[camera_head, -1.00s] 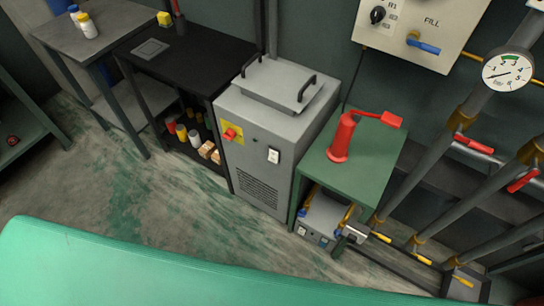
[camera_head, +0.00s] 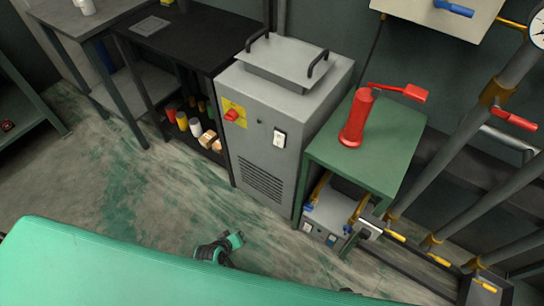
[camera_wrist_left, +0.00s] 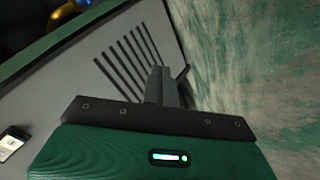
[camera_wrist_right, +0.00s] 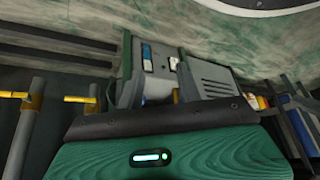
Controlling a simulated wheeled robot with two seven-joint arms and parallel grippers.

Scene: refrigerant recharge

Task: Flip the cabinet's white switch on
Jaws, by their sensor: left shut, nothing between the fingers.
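The grey cabinet (camera_head: 265,110) stands in the middle of the head view, with its white switch (camera_head: 279,139) on the upper right of its front. The switch also shows at the left edge of the left wrist view (camera_wrist_left: 11,142); I cannot tell its position. My left gripper (camera_head: 237,238) is low in front of the cabinet, apart from it, above the green surface's far edge in the picture. In the left wrist view its fingers (camera_wrist_left: 160,85) are together and empty, with the vent slots behind. My right gripper (camera_wrist_right: 186,80) shows in its wrist view; its jaw opening is unclear.
A red rotary knob (camera_head: 232,115) sits left of the switch. A green stand (camera_head: 395,150) with a red pump (camera_head: 357,118) is right of the cabinet. A black table (camera_head: 200,40) is at the left. A green surface (camera_head: 100,270) fills the bottom.

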